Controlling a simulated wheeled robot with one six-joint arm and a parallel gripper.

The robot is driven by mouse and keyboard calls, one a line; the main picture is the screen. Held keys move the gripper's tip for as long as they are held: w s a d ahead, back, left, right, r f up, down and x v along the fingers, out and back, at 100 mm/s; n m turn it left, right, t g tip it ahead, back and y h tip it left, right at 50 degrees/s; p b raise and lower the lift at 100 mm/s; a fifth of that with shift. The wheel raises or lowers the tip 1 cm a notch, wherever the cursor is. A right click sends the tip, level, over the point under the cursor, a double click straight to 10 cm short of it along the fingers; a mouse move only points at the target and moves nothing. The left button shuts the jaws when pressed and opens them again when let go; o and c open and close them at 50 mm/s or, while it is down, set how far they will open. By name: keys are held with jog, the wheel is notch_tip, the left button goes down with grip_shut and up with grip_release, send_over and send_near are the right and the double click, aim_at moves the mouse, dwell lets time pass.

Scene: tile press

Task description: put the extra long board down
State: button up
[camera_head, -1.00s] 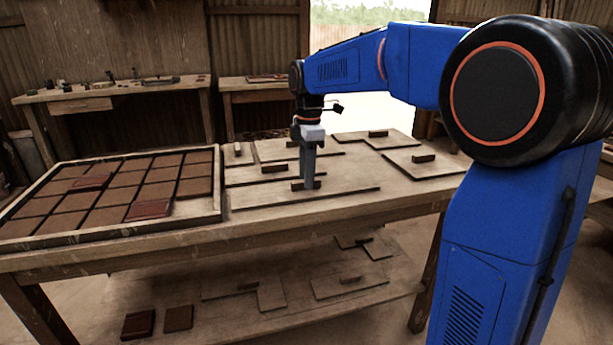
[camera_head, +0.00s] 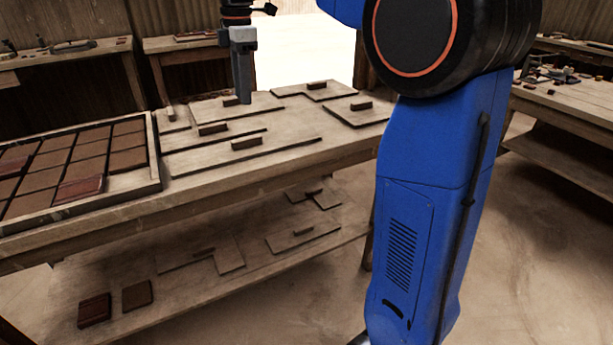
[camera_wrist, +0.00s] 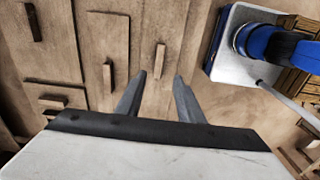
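The extra long board (camera_head: 285,143), a thin flat wooden board with a small block handle (camera_head: 246,143), lies flat on the table along its front side. In the wrist view, a board handle (camera_wrist: 160,58), apparently this board's, shows just beyond the fingertips. My gripper (camera_head: 244,100) hangs pointing down above the boards, apart from the long board's handle. The wrist view shows its two fingers (camera_wrist: 160,78) spread with nothing between them.
Other handled boards lie close behind the long one, including a board under my gripper (camera_head: 230,110) and a right-hand board (camera_head: 360,117). A framed tray (camera_head: 156,165) of brown tiles stands at left. A lower shelf (camera_head: 250,270) holds more boards and two tiles.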

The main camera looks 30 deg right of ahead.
jog(key=s+d+f+m+t, duration=0.1)
jog(key=s+d+f+m, duration=0.2)
jog(key=s, duration=0.6)
jog(key=s+d+f+m+t, duration=0.1)
jog(key=s+d+f+m, duration=0.1)
jog(key=s+f+m, duration=0.5)
jog(key=s+d+f+m+t, duration=0.1)
jog(key=s+f+m, duration=0.3)
jog(key=s, duration=0.4)
jog(key=s+d+f+m+t, duration=0.1)
jog(key=s+f+m, duration=0.2)
jog(key=s+f, duration=0.4)
jog(key=shift+s+d+f+m+t, duration=0.2)
jog(key=shift+s+m+t, duration=0.2)
jog(key=shift+s, duration=0.75)
